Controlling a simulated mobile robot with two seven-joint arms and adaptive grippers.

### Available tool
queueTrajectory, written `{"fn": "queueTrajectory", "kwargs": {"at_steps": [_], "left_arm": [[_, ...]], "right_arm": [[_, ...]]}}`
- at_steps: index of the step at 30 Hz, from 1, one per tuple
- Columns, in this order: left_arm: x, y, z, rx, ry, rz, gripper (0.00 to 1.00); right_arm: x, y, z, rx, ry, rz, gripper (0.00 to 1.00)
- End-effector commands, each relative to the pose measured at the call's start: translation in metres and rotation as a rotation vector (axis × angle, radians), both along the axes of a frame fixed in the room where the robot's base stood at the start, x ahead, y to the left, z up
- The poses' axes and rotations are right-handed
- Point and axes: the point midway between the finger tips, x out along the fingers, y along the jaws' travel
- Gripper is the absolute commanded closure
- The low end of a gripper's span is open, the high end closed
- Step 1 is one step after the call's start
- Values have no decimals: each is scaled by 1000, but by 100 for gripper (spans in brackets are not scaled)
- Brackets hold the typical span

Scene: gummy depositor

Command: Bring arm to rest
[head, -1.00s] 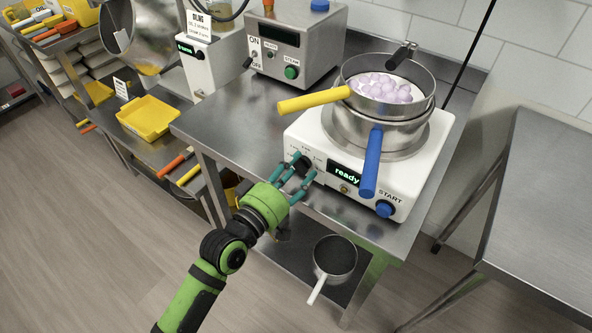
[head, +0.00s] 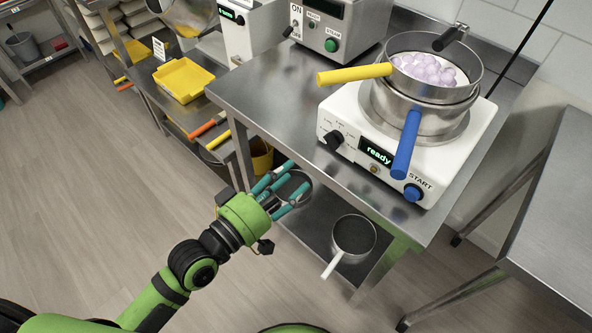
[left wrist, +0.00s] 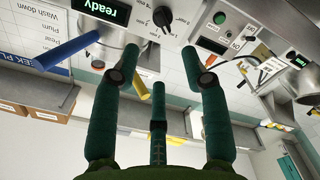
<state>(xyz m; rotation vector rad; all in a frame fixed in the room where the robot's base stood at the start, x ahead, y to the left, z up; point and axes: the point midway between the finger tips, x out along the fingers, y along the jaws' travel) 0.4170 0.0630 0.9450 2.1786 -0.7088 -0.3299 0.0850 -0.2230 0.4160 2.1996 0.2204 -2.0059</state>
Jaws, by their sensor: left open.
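My left arm (head: 175,280) reaches in from the bottom left of the head view. Its left gripper (head: 288,180) has teal fingers spread apart with nothing between them. It is in front of the steel table's front edge, left of and below the white heating unit (head: 440,165), clear of its black knob (head: 334,140). In the left wrist view the open fingers (left wrist: 158,75) point up, and the knob (left wrist: 162,16) and the "ready" display (left wrist: 103,10) show beyond them. My right gripper is not in view.
A steel pot (head: 420,115) with a blue handle stands on the unit, under a yellow-handled pan (head: 440,92) holding purple pieces. A white-handled saucepan (head: 353,238) rests on the lower shelf. Another steel table (head: 560,220) stands right. Open floor (head: 90,190) lies left.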

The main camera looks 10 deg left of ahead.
Motion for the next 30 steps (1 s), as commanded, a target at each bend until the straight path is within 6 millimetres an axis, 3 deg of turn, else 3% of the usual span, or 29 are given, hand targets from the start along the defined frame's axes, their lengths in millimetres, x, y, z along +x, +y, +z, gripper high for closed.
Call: {"fn": "queueTrajectory", "kwargs": {"at_steps": [14,17,20,23,26,30], "left_arm": [[0,0,0,0,1,1,55],[3,3,-10,19,10,11,55],[11,13,-44,86,44,45,55],[19,31,-104,206,110,94,55],[18,56,-177,356,195,136,55],[-7,91,-275,564,332,154,55]], "right_arm": [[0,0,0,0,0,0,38],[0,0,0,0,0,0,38],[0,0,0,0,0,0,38],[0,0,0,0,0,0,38],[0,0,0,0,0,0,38],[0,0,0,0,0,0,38]]}}
